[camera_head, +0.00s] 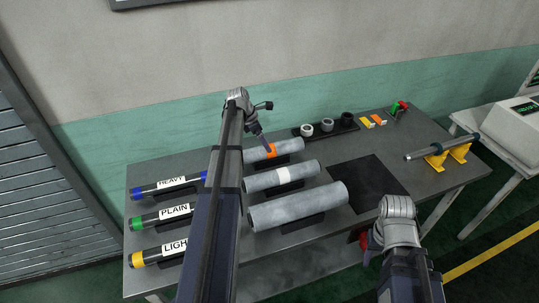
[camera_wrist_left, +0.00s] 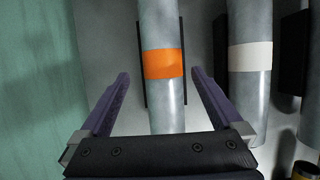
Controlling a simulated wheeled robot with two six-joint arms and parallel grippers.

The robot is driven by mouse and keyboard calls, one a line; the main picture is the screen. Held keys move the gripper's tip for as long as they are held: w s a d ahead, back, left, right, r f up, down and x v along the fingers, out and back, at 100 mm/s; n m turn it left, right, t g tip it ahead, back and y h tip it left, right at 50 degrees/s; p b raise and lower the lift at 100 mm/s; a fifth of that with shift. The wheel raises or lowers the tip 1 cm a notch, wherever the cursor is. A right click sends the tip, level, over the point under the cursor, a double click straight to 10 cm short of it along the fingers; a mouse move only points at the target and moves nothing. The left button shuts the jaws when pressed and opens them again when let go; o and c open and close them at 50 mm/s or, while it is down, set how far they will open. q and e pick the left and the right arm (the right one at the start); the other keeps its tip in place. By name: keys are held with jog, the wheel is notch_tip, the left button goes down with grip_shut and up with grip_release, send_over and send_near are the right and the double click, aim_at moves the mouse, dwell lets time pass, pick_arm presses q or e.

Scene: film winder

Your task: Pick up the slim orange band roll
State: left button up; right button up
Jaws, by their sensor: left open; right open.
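The slim orange band roll (camera_head: 290,147) is a thin grey roll with an orange band, lying on a dark cradle at the back of the table's middle. In the left wrist view the roll (camera_wrist_left: 163,64) runs between the two purple fingers of my left gripper (camera_wrist_left: 160,80). This gripper is open, with one finger on each side near the orange band and gaps to the roll. In the head view my left gripper (camera_head: 258,135) is over the roll, partly hidden by my arm. My right gripper (camera_head: 369,243), open and empty, is by the table's front edge.
A white-band roll (camera_head: 283,175) and a thicker plain grey roll (camera_head: 298,205) lie in front. Labelled tubes (camera_head: 168,186) are at left. A dark tray (camera_head: 326,129) with rings is behind, and a yellow stand (camera_head: 447,158) with a rod is at right. A dark mat (camera_head: 368,185) is bare.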

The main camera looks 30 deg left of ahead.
pick_arm(q)
jog(key=shift+s+b+x, duration=0.2)
jog(key=shift+b+x, duration=2.3)
jog(key=shift+x, duration=0.1)
jog(key=shift+d, duration=0.1)
grip_shut()
